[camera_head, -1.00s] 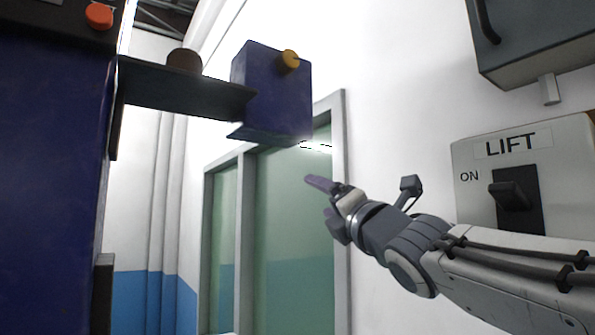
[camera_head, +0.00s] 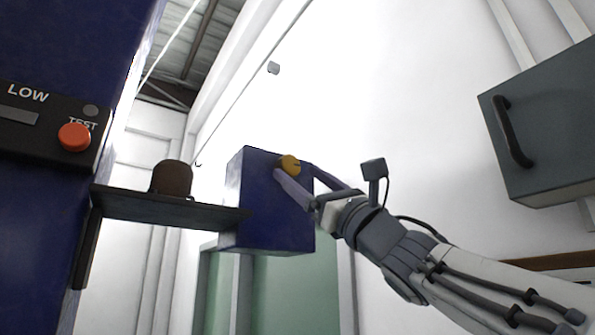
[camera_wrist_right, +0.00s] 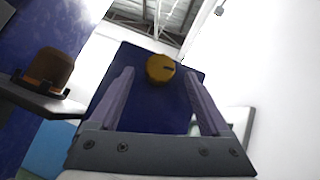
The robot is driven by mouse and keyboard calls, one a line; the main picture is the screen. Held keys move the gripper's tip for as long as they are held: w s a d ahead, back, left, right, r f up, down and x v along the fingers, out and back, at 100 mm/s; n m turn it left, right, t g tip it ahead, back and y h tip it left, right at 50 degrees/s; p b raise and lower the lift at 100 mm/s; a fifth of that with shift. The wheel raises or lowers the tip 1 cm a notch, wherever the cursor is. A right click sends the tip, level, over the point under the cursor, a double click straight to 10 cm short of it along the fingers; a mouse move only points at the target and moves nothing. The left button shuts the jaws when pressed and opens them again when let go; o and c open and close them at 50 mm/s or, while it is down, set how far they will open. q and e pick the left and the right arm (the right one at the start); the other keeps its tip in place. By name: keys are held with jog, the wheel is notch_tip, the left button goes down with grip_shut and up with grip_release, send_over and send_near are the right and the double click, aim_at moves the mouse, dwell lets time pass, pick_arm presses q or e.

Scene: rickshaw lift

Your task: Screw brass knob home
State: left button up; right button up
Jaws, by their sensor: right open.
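The brass knob (camera_head: 290,165) sits on the face of a blue box (camera_head: 262,215) at the end of a dark shelf. In the right wrist view the knob (camera_wrist_right: 161,69) shows a dark mark and lies between and beyond the fingertips, in front of the blue box (camera_wrist_right: 150,112). My right gripper (camera_head: 294,168) is open, its two purple fingers on either side of the knob in the head view. I cannot tell whether they touch it. In the right wrist view the gripper (camera_wrist_right: 160,75) has clear space between its fingers. My left gripper is not in view.
A dark shelf (camera_head: 150,206) carries a brown rounded object (camera_head: 172,178). A blue cabinet with a black panel and a red TEST button (camera_head: 74,137) stands at left. A grey box with a handle (camera_head: 545,125) hangs on the right wall.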

aim_at(290, 171)
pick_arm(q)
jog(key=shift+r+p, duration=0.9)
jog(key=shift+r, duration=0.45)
pick_arm(e)
jog(key=shift+x, duration=1.5)
